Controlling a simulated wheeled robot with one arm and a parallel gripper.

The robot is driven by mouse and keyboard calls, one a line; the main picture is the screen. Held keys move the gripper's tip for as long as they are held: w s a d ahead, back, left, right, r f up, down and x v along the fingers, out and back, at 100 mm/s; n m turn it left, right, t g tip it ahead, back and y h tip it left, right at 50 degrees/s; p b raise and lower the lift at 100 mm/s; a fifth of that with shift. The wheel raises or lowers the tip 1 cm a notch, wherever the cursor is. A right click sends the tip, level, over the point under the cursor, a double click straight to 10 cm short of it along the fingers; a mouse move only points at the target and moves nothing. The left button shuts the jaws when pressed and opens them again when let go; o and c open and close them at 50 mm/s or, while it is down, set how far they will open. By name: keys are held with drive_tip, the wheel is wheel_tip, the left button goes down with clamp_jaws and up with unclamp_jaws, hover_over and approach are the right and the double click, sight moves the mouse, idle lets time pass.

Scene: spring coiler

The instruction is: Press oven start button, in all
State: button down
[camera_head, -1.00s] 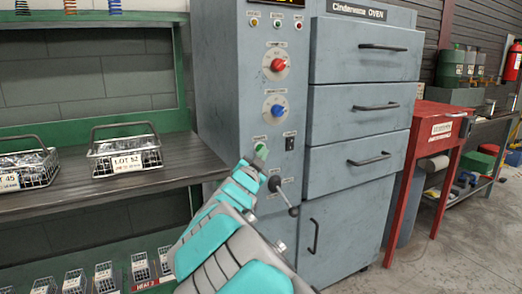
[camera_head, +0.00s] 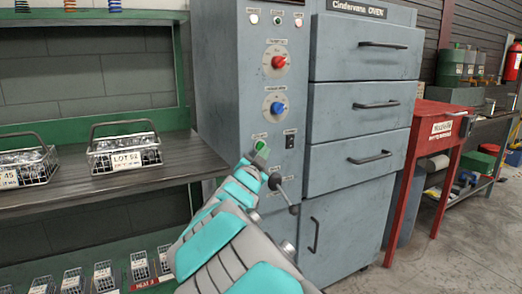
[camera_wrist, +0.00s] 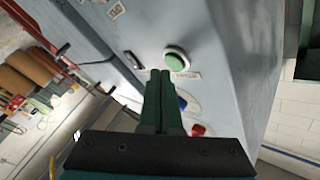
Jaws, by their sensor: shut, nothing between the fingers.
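The oven (camera_head: 360,75) is a tall grey-blue cabinet with drawers on the right and a control panel on the left. A green round button (camera_head: 261,145) sits low on the panel, under a red knob and a blue knob. In the wrist view the green button (camera_wrist: 178,59) stands in a pale ring beside a small label, just beyond the fingertips. My gripper (camera_head: 254,159) is just below and left of the button in the head view. Its dark fingers are together and empty in the wrist view (camera_wrist: 159,74). They appear slightly apart from the button.
A black switch (camera_head: 290,139) is right of the button, and a dark lever (camera_head: 285,192) sticks out below it. A shelf (camera_head: 110,190) with wire baskets stands left. A red table (camera_head: 440,140) is right of the oven.

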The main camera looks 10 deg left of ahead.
drive_tip(key=shift+s+d, duration=0.15)
drive_tip(key=s+d+b, duration=0.1)
drive_tip(key=s+b, duration=0.1)
drive_tip(key=s+d+b, duration=0.1)
drive_tip(key=s, duration=0.1)
drive_tip(key=shift+d, duration=0.35)
drive_tip(key=shift+d, duration=0.1)
idle(0.7)
drive_tip(key=s+d+f+n+g+y, duration=0.35)
drive_tip(key=s+d+f+g, duration=0.2)
drive_tip(key=s+f, duration=0.35)
drive_tip(key=s+d+f+n+g+y, duration=0.2)
drive_tip(key=s+d+f+n+g, duration=0.3)
drive_tip(key=s+f, duration=0.45)
drive_tip(key=s+d+f+g, duration=0.3)
drive_tip(key=s, duration=0.7)
drive_tip(key=s+d+f+g+h, duration=0.1)
drive_tip(key=s+d+f+g, duration=0.2)
drive_tip(key=s, duration=0.7)
drive_tip(key=s+d+f+n+g, duration=0.1)
drive_tip(key=s+d+f+g, duration=0.2)
drive_tip(key=s, duration=0.8)
drive_tip(key=shift+d+g+h, duration=0.3)
drive_tip(key=shift+g+h, duration=0.05)
drive_tip(key=shift+g, duration=0.4)
